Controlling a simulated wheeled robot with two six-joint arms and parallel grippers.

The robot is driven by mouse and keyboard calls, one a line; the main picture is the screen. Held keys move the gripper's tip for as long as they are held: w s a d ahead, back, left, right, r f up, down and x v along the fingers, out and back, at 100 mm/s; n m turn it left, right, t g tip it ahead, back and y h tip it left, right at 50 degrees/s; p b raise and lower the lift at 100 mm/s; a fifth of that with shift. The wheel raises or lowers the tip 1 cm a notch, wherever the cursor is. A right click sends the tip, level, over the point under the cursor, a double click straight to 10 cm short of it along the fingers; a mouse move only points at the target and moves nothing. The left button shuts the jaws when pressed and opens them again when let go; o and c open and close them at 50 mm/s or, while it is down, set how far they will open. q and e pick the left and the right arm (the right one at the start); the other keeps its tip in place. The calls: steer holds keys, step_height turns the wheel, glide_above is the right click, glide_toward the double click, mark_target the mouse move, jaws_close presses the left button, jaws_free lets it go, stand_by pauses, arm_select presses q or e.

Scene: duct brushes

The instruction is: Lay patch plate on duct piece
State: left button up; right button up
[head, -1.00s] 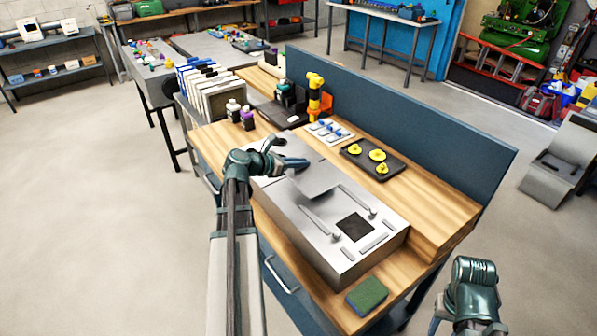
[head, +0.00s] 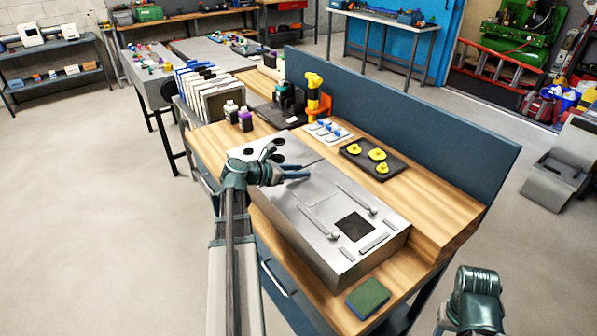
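The duct piece (head: 318,248) is a long silver metal box lying on the wooden bench. Its top has round dark holes at the far left end and a square dark opening (head: 355,226) near the right end, which is uncovered. The patch plate (head: 322,187) is a thin silver sheet that blends with the duct top. It looks nearly flat at the duct's middle, left of the opening; whether it touches is unclear. My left gripper (head: 298,173) is at the plate's left edge; its grip is unclear. My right gripper (head: 440,326) is low at the right, mostly hidden.
Two long thin strips with knobs (head: 333,235) lie on the duct beside the opening. A dark tray (head: 372,161) with yellow knobs and a white card (head: 328,131) with blue parts lie behind. A green sponge (head: 367,297) lies at the front corner. A blue panel (head: 400,122) backs the bench.

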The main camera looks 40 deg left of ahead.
arm_select(q)
steer(key=shift+r+p, duration=0.3)
steer(key=p+v, duration=0.4)
steer(key=v, duration=0.6)
steer(key=shift+s+a, duration=0.1)
steer(key=shift+s, duration=0.2)
steer(key=shift+s+a+r, duration=0.15)
steer(key=shift+s+a, duration=0.05)
steer(key=shift+s, duration=0.45)
